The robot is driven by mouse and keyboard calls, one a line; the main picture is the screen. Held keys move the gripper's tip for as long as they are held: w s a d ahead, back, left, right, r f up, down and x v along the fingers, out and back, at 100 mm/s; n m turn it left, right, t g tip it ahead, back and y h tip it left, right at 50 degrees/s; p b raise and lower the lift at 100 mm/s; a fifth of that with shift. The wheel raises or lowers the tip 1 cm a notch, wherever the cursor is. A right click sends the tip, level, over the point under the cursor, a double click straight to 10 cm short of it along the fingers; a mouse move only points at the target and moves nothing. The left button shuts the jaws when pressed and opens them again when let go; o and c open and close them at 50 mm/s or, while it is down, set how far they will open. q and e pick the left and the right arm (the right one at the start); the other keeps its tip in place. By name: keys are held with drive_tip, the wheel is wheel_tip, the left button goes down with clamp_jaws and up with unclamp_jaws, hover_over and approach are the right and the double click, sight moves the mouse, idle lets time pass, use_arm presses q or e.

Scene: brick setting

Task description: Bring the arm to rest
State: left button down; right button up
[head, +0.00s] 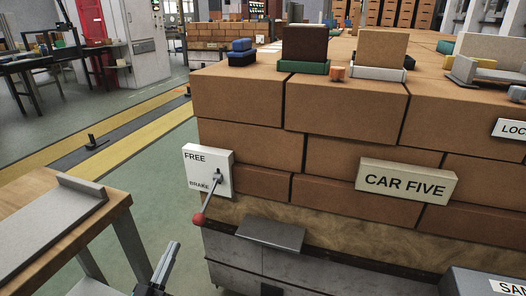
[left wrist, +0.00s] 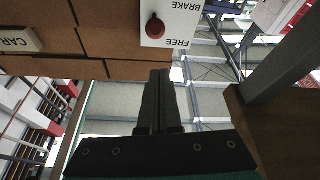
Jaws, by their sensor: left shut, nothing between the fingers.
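My left gripper (head: 170,250) is low in the head view, left of the brick stack. Its fingers are shut and empty, and they show together in the left wrist view (left wrist: 160,75). A lever with a red ball (head: 198,219) hangs from a white plate (head: 208,160) marked FREE above and BRAKE below. The lever points down and a little left, its ball below the BRAKE word. The ball (left wrist: 155,27) also shows in the left wrist view, apart from the fingertips. My right gripper is not in view.
The brick stack (head: 330,110) with a CAR FIVE sign (head: 406,182) fills the right. Below it is a grey metal base (head: 225,262) with a step (head: 271,234). A wooden bench (head: 112,218) stands at the left. Green floor (head: 160,180) lies open between bench and stack.

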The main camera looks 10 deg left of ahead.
use_arm(q)
drive_tip(key=s+d+f+m+g+p, duration=0.1)
drive_tip(key=s+f+g+p, duration=0.15)
drive_tip(key=f, duration=0.45)
drive_tip(key=s+d+f+g+p, duration=0.1)
drive_tip(key=s+d+f+g, duration=0.1)
drive_tip(key=s+f+g, duration=0.3)
drive_tip(key=s+d+f+m+g+p, duration=0.1)
drive_tip(key=f+g+p, duration=0.15)
drive_tip(key=f, duration=0.55)
drive_tip(key=s+d+f+m+g+p, duration=0.1)
drive_tip(key=s+f+g, duration=0.2)
drive_tip(key=s, duration=0.4)
drive_tip(key=s+d+f+g+p, duration=0.1)
drive_tip(key=s+d+f+g, duration=0.1)
drive_tip(key=s, duration=0.6)
drive_tip(key=s+d+f+m+g+y+p, duration=0.1)
drive_tip(key=s+d+f+g+p, duration=0.1)
drive_tip(key=s+f+g, duration=0.3)
drive_tip(key=s, duration=0.2)
drive_tip(key=shift+s+m, duration=0.3)
drive_tip(key=shift+s, duration=0.1)
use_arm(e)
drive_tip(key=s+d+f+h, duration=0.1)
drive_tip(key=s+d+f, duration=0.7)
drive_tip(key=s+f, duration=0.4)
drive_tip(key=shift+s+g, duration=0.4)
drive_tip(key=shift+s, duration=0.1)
